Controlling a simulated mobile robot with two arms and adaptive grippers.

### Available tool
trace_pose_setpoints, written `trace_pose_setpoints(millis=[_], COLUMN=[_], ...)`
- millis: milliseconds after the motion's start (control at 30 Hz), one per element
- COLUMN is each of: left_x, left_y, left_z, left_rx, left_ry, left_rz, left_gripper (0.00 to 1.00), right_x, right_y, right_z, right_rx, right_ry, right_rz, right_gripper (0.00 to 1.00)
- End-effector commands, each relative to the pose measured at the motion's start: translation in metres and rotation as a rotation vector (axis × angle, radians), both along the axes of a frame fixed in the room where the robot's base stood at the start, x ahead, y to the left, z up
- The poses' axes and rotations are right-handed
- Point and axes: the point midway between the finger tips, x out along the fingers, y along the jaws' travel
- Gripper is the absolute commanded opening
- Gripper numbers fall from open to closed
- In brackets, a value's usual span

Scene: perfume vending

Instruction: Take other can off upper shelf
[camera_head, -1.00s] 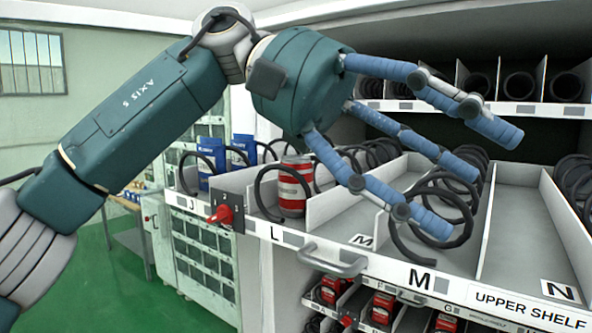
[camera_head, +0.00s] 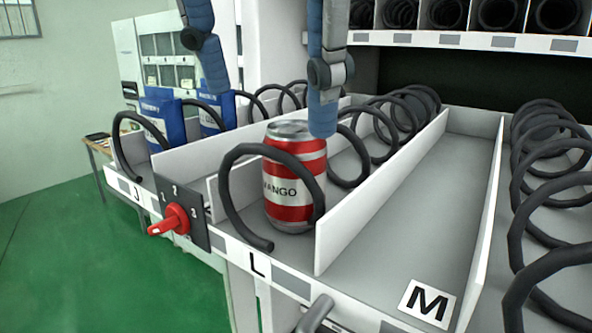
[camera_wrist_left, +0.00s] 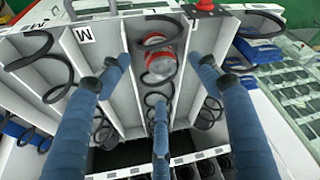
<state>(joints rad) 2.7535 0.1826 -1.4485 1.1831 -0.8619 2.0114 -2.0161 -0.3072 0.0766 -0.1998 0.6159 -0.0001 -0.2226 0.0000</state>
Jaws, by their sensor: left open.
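The red-and-white mango can (camera_head: 292,185) stands upright in lane L of the shelf (camera_head: 455,165), inside a black spiral coil (camera_head: 228,195). It also shows from above in the left wrist view (camera_wrist_left: 160,65). My left gripper (camera_head: 268,105) is open, with blue fingers coming down from the top of the head view. One fingertip overlaps the can's upper right edge there; whether it touches is unclear. In the left wrist view the fingers of my left gripper (camera_wrist_left: 158,62) spread on either side of the can. My right gripper is out of view.
Low white dividers (camera_head: 380,195) flank the lane. A red knob (camera_head: 176,217) sits on the front left of the shelf. Blue packs (camera_head: 163,120) stand in lane J. Lane M's front is bare. An upper row with coils (camera_head: 450,40) lies behind.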

Motion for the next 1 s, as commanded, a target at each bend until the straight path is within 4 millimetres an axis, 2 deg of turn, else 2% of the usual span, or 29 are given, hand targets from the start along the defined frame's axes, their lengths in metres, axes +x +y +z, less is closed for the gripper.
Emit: trace_pose_setpoints(millis=[33,200,333,433,600,900,1000], left_x=[0.004,0.008,0.011,0.013,0.02,0.022,0.022], left_y=[0.0,-0.001,-0.002,-0.004,-0.004,-0.005,-0.005], left_z=[-0.01,-0.02,-0.032,-0.049,-0.067,-0.071,-0.071], left_rx=[0.003,-0.001,0.0,0.0,-0.001,-0.003,-0.003], left_ry=[0.008,0.003,0.006,0.006,0.004,0.0,0.0], left_rz=[-0.002,-0.001,-0.003,-0.004,-0.002,0.001,0.001], left_gripper=[0.63,0.63,0.63,0.63,0.63,0.63,0.43], right_x=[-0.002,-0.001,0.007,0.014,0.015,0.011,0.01], right_y=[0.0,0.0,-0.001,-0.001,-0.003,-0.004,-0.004], right_z=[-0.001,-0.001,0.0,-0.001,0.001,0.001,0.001], right_rx=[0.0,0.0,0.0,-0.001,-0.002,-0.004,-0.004], right_ry=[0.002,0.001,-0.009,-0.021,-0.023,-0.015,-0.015], right_rz=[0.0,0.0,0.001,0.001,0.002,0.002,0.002], right_gripper=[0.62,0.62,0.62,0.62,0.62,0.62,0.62])
